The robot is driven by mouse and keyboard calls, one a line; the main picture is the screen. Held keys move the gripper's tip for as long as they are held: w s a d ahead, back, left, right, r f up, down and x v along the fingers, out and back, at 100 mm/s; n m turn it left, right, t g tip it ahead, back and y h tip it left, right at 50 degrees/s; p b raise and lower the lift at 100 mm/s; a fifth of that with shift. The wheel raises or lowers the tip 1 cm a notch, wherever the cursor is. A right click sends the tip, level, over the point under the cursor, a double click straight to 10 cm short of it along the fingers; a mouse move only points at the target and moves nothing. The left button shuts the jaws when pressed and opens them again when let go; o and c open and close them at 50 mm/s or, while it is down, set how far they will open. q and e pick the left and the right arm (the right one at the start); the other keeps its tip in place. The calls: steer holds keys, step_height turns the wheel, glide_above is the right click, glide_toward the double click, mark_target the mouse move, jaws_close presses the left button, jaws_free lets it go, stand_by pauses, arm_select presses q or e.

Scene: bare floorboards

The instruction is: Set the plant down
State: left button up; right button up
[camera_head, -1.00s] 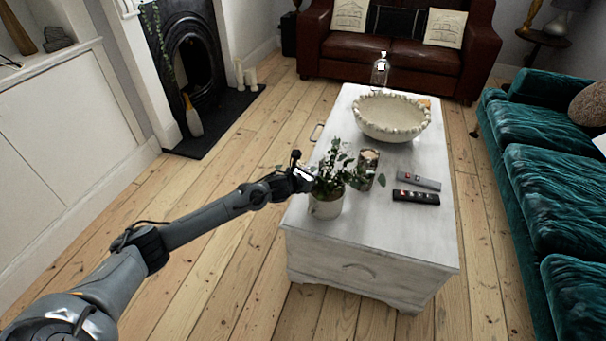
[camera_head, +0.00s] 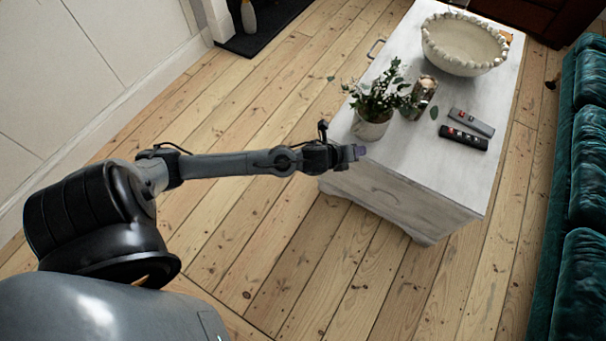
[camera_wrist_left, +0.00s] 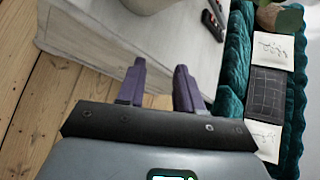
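The plant (camera_head: 378,97), leafy green in a pale round pot (camera_head: 371,126), stands upright on the near left corner of the white chest-like table (camera_head: 400,165). My left gripper (camera_head: 357,152) is just in front of the pot, near the table's front edge, and apart from it. In the left wrist view its two purple fingers (camera_wrist_left: 160,85) are spread with nothing between them. The pale pot bottom (camera_wrist_left: 148,4) shows at the top of that view, beyond the fingertips. My right gripper is in neither current view.
A patterned candle holder (camera_head: 422,95) stands just right of the plant. Two remotes (camera_head: 467,130) lie further right, and a beaded bowl (camera_head: 464,48) sits at the back. A teal sofa (camera_head: 585,180) lines the right side. Floor left of the table is clear.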

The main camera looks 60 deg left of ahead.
arm_select(q)
steer(key=s+d+f+n+g, duration=0.2)
steer(key=s+d+n+g, duration=0.2)
steer(key=s+d+n, duration=0.85)
steer(key=s+r+n+g+h, duration=0.1)
steer(key=s+r+n+g, duration=0.2)
steer(key=s+n, duration=0.7)
steer(key=s, duration=0.3)
steer(key=shift+s+r+n, duration=0.2)
steer(key=shift+n, duration=0.15)
arm_select(e)
steer(key=shift+s+d, duration=0.1)
steer(key=shift+d, duration=0.1)
arm_select(q)
steer(key=shift+r, duration=0.1)
step_height(320, 180, up, 56)
steer(key=p, duration=5.6)
steer(key=shift+r+p, duration=0.2)
steer(key=shift+p, duration=0.1)
arm_select(e)
step_height(320, 180, up, 57)
steer(key=shift+f, duration=0.15)
steer(key=shift+a, duration=0.1)
